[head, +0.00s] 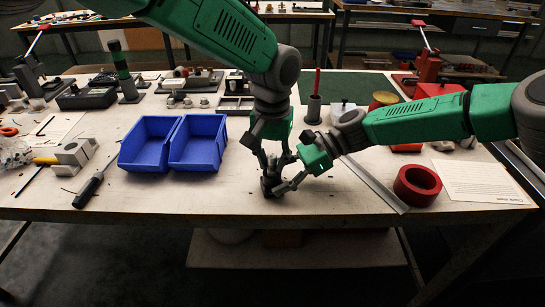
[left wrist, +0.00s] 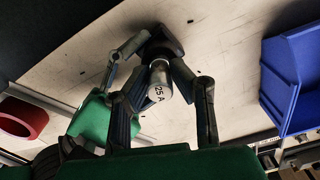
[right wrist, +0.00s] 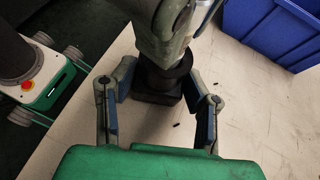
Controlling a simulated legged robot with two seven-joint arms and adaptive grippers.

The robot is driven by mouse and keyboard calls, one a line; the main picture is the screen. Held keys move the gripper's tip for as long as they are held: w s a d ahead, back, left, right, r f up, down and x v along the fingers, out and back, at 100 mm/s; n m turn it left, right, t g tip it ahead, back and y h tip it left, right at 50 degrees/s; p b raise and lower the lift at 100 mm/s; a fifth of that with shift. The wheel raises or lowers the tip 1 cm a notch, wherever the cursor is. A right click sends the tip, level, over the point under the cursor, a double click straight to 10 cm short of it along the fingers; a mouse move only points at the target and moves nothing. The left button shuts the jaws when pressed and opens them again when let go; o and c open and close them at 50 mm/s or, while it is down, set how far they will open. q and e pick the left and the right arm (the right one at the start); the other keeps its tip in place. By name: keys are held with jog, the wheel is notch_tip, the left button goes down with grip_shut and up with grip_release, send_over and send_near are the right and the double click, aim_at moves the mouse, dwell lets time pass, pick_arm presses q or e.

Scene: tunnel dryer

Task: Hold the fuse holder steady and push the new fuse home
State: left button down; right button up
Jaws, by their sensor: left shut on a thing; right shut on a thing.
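The fuse holder (head: 271,187) is a small dark block standing on the table near its front edge. It also shows in the right wrist view (right wrist: 158,88) and beyond the fuse in the left wrist view (left wrist: 158,44). My left gripper (head: 271,163) points down from above and is shut on the fuse (left wrist: 159,82), a silver cylinder marked "25 A". The fuse is in line with the holder; its lower end is hidden, so I cannot tell how deep it sits. My right gripper (head: 284,178) comes in low from the right and is shut on the holder.
Two blue bins (head: 150,145) (head: 198,143) stand left of the grippers. A screwdriver (head: 90,188) lies farther left. A red ring (head: 417,185), a metal strip (head: 375,183) and a printed sheet (head: 483,183) lie to the right. The table just in front of the holder is bare.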

aim_at(272, 155)
pick_arm(q)
jog(key=shift+f, duration=0.75)
jog(key=c, duration=1.3)
grip_release()
notch_tip(272, 155, up, 12)
jog(key=shift+f, duration=0.1)
jog(key=shift+w, duration=0.1)
pick_arm(e)
jog(key=o, duration=1.1)
